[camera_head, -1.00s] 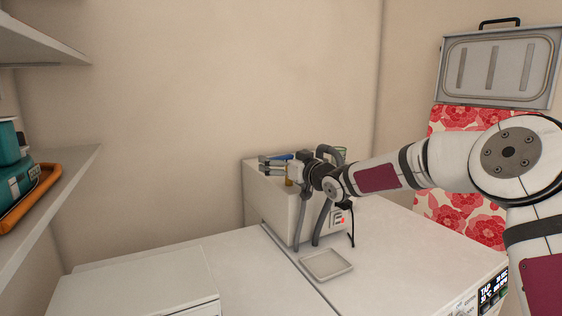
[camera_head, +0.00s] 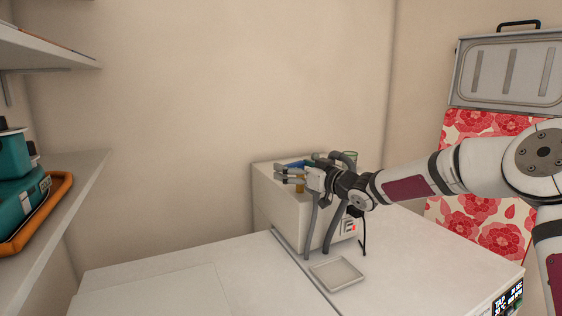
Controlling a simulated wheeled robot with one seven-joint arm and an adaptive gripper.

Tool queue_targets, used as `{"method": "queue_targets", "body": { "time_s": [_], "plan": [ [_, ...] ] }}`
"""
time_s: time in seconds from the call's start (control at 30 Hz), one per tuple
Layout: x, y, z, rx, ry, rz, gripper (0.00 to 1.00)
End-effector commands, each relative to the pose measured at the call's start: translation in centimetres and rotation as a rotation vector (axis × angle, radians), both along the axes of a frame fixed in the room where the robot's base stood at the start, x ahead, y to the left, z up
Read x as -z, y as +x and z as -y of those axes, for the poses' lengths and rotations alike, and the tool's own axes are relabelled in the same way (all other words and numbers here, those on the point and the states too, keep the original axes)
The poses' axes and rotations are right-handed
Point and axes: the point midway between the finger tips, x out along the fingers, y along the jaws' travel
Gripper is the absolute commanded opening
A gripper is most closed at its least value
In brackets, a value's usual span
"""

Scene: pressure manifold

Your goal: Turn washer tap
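A white box-shaped manifold unit (camera_head: 272,209) stands on the white worktop against the back wall. A blue tap handle (camera_head: 299,163) shows on its top, behind my gripper, and a brass-coloured part (camera_head: 299,186) shows just below the fingers. Which of these is the washer tap I cannot tell. My gripper (camera_head: 281,174) reaches in from the right over the top of the unit, fingers pointing left. Its fingers look apart, with nothing visible between them. Whether they touch the blue handle is unclear. My wrist and gripper hide part of the unit's top.
Grey hoses (camera_head: 311,232) hang down the unit's front, near a red-lit panel (camera_head: 351,228). A shallow tray (camera_head: 337,274) lies on the worktop in front. A display (camera_head: 507,301) is at lower right. Shelves (camera_head: 62,190) stand at left. The left worktop is clear.

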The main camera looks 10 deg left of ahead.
Motion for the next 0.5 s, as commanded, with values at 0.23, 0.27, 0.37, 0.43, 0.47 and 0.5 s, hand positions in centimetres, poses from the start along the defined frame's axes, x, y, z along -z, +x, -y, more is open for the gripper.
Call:
{"method": "queue_targets", "body": {
  "time_s": [0.23,0.27,0.37,0.43,0.47,0.5],
  "plan": [
    [0.0,-0.8,2.2,-0.120,0.000,0.003,0.39],
    [0.0,-0.8,2.3,-0.136,-0.001,0.002,0.39],
    [0.1,-0.9,2.5,-0.190,-0.001,0.003,0.39],
    [0.2,-0.9,2.6,-0.223,-0.003,0.003,0.39],
    [0.2,-0.9,2.7,-0.237,-0.001,0.002,0.39],
    [0.2,-0.9,2.7,-0.254,-0.001,0.001,0.39]
  ]
}}
